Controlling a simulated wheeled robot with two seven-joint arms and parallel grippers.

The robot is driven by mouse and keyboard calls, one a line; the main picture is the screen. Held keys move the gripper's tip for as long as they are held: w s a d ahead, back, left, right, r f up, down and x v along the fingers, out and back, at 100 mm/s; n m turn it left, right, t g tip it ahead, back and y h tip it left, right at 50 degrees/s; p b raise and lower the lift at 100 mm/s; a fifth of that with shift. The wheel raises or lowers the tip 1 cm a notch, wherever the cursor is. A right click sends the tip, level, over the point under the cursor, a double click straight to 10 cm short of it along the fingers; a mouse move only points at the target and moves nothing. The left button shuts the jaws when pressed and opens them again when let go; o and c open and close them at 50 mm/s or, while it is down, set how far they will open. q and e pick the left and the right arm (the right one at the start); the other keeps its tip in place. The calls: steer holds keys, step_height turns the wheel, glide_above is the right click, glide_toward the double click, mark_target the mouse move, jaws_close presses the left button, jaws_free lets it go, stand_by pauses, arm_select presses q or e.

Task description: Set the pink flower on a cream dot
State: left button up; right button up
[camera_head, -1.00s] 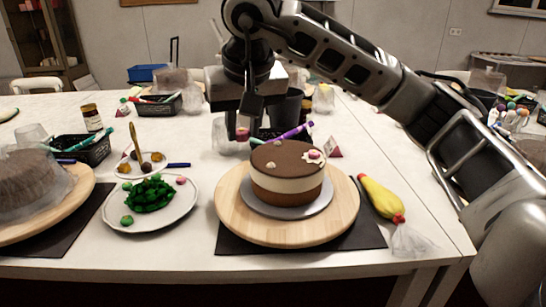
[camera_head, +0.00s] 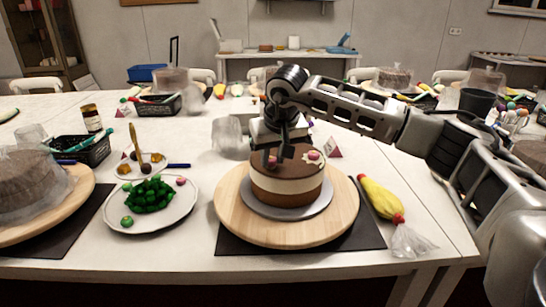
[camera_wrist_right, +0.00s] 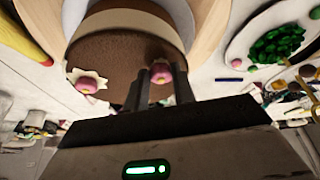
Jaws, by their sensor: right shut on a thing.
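My right gripper (camera_head: 272,161) is over the left part of the brown top of the cake (camera_head: 288,184). It is shut on a pink flower (camera_wrist_right: 161,74), which shows between the fingers in the right wrist view. The flower is at or just above the cake top; I cannot tell whether it touches. Another pink flower (camera_head: 314,155) sits on a cream dot at the right of the cake top, and it also shows in the wrist view (camera_wrist_right: 88,83). The gripper and held flower hide the cream dots on the left part. My left gripper is not in view.
The cake stands on a wooden turntable (camera_head: 235,222). A plate (camera_head: 118,218) with green pieces and a pink flower (camera_head: 181,181) is to the left. A yellow piping bag (camera_head: 381,199) lies to the right. A covered cake (camera_head: 25,185) stands at far left.

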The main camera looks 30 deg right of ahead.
steer(key=shift+f, duration=0.25)
steer(key=shift+f, duration=0.15)
steer(key=o, duration=0.9)
